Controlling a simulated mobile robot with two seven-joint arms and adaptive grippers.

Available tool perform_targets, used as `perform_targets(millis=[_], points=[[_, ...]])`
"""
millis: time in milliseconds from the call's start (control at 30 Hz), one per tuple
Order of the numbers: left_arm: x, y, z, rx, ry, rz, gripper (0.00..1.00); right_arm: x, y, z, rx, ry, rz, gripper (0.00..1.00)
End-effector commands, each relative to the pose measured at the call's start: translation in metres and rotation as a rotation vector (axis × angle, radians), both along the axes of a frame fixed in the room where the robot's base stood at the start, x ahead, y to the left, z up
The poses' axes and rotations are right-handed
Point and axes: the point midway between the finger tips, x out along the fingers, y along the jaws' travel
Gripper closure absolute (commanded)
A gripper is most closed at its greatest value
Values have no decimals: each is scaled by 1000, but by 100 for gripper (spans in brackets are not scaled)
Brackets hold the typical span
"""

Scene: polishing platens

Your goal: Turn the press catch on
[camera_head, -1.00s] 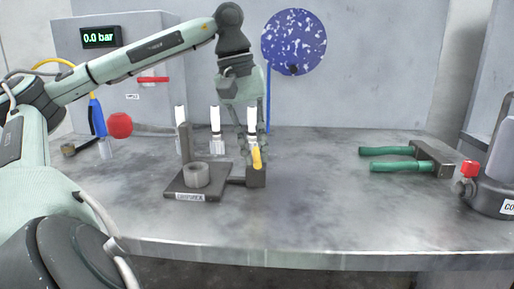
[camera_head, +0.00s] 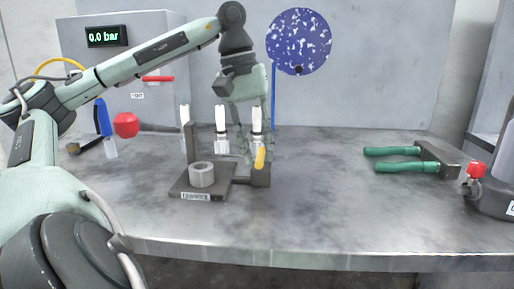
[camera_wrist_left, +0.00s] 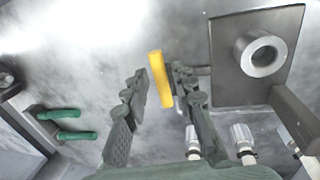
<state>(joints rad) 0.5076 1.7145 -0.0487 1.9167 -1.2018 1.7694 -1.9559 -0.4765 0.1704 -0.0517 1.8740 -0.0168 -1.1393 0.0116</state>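The press catch shows as a short yellow lever (camera_head: 260,158) on a dark block (camera_head: 260,177) at the right of the press base. It stands roughly upright, slightly tilted. My left gripper (camera_head: 252,155) points down over it from above. In the left wrist view, the yellow lever (camera_wrist_left: 161,79) lies between the two open fingers (camera_wrist_left: 160,72), nearer the right one. A gap shows on the left side; contact on the right side cannot be told. My right gripper is not in view.
The press base (camera_head: 180,188) carries a grey ring (camera_head: 202,174) and a dark post (camera_head: 191,140). White-topped fittings (camera_head: 222,125) stand close behind. The front bench is clear.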

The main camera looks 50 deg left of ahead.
Motion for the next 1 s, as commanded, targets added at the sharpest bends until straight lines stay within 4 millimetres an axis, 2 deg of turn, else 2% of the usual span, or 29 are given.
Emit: perform_targets(millis=[300, 467, 600, 800, 1000], points=[[-1, -1, -1, -1, 4, -1, 65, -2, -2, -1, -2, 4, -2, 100], [-2, 1, 6, 0, 4, 1, 65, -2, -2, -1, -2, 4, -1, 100], [-4, 3, 24, 1, 6, 0, 65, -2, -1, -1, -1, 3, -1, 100], [-11, 10, 71, 4, 4, 4, 65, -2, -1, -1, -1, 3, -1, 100], [-15, 15, 103, 2, 4, 2, 65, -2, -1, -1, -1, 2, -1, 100]])
